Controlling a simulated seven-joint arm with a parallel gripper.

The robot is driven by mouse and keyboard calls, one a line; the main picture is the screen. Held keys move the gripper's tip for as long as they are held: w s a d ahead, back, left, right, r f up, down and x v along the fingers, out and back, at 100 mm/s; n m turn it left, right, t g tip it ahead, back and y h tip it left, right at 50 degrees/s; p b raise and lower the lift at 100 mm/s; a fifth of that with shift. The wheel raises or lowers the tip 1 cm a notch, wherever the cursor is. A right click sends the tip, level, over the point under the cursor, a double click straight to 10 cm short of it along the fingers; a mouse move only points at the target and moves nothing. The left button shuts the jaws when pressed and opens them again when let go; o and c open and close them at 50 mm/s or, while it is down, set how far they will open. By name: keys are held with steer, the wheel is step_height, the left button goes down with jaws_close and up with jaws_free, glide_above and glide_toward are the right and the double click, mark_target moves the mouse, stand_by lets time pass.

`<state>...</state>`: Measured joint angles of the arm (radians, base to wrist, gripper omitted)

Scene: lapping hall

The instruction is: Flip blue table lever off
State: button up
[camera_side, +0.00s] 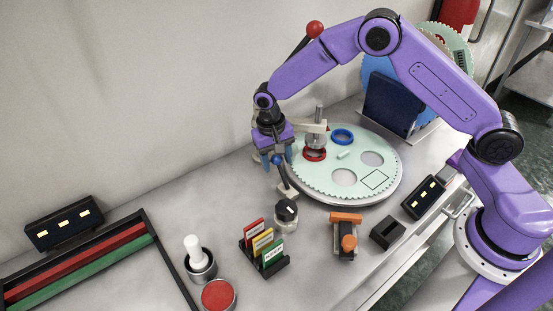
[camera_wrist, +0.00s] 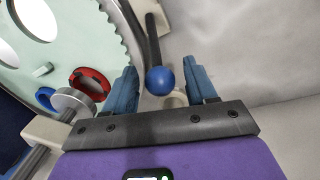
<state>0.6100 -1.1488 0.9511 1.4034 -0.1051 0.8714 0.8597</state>
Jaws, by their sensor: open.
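The blue table lever is a dark rod with a blue ball knob (camera_side: 277,159), on a small base (camera_side: 287,190) beside the front left edge of the round table. In the wrist view the blue ball (camera_wrist: 160,80) lies between my two blue fingers, with its dark rod running up the picture. My gripper (camera_side: 277,163) points down over the lever, and it also shows in the wrist view (camera_wrist: 168,82). The fingers are open, with a gap visible on each side of the ball. I cannot tell whether either finger touches the lever.
The pale green toothed plate (camera_side: 325,160) holds a red ring (camera_side: 314,154) and a blue ring (camera_side: 342,136). A metal post with an arm stands at its left. A red-ball lever (camera_side: 314,29) is behind.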

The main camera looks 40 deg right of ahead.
steer(key=shift+f, duration=0.2)
jaws_close()
